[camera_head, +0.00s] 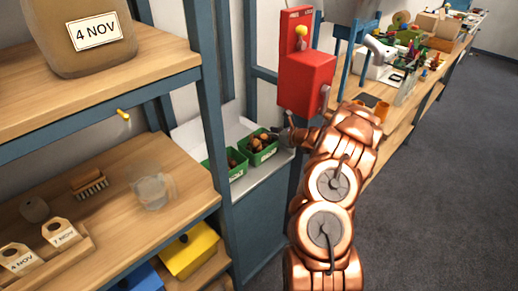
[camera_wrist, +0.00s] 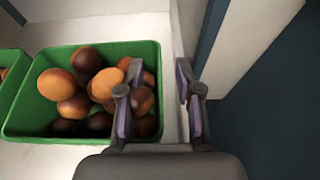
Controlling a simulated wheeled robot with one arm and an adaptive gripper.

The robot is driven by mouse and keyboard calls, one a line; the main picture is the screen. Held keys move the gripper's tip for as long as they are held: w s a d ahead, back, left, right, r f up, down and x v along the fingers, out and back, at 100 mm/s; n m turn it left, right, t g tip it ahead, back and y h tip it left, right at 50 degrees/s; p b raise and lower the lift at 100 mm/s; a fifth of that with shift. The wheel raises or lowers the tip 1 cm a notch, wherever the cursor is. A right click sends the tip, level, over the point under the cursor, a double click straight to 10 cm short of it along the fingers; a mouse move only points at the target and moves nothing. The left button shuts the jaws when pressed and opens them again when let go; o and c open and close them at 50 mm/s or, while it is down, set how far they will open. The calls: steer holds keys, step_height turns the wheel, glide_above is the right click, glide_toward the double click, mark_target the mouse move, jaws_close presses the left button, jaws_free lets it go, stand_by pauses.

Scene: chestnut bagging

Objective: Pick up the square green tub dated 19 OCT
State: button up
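Two square green tubs of brown chestnuts stand side by side in a pale bay: a right tub (camera_head: 266,157) and a left tub (camera_head: 238,171). Each has a small white label on its front, too small to read a date. My gripper (camera_head: 287,134) is at the right tub's right side. In the wrist view, the right tub (camera_wrist: 22,112) fills the left half, and part of the left tub (camera_wrist: 7,86) shows at the edge. My gripper (camera_wrist: 160,80) is open, one finger over the chestnuts inside the tub, the other outside its right wall. Contact cannot be told.
A blue post and pale panel (camera_wrist: 245,45) stand close to the right of my gripper. A red machine (camera_head: 306,80) is above and behind the bay. At left, a shelf (camera_head: 130,205) holds a brush, a clear container and dated tags; a "4 NOV" sack stands above.

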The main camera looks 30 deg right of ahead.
jaws_close()
stand_by(0.3)
stand_by(0.5)
